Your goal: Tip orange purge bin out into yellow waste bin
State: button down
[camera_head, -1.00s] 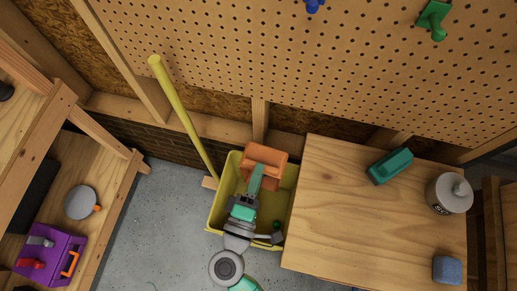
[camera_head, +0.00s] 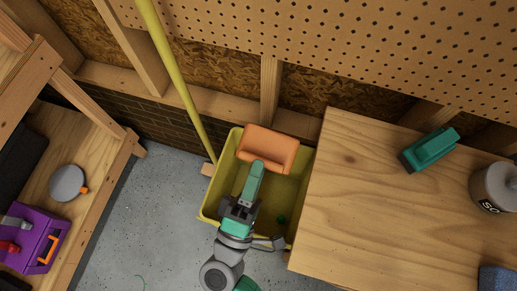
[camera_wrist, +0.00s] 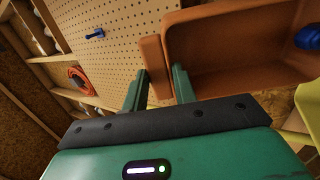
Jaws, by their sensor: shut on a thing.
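The orange purge bin (camera_head: 268,146) is over the back end of the yellow waste bin (camera_head: 207,210), which stands on the floor. My gripper (camera_head: 259,166) reaches over the yellow bin and is shut on the orange bin. In the wrist view, my gripper (camera_wrist: 157,85) has its fingers on either side of an orange part (camera_wrist: 154,65) at the orange bin's edge. The bin's hollow (camera_wrist: 230,50) is seen there tilted, with a blue piece (camera_wrist: 308,37) at its far right.
A wooden bench (camera_head: 350,200) stands close on the right, with a teal block (camera_head: 430,150) and a grey container (camera_head: 495,188) on it. A yellow pole (camera_head: 175,80) leans behind the yellow bin. Shelves with a purple box (camera_head: 35,235) are at left; grey floor (camera_head: 150,220) lies clear between.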

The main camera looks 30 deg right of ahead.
jog(key=shift+s+a+f+t+h, duration=0.35)
jog(key=shift+f+t+h, duration=0.1)
jog(key=shift+f, duration=0.1)
jog(key=shift+s+a+f+t+h, duration=0.3)
jog(key=shift+f+t+h, duration=0.1)
jog(key=shift+f+h, duration=0.15)
jog(key=shift+s+a+f+t+h, duration=0.25)
jog(key=shift+a+f+t+h, duration=0.1)
jog(key=shift+f+t+h, duration=0.15)
dwell(0.6)
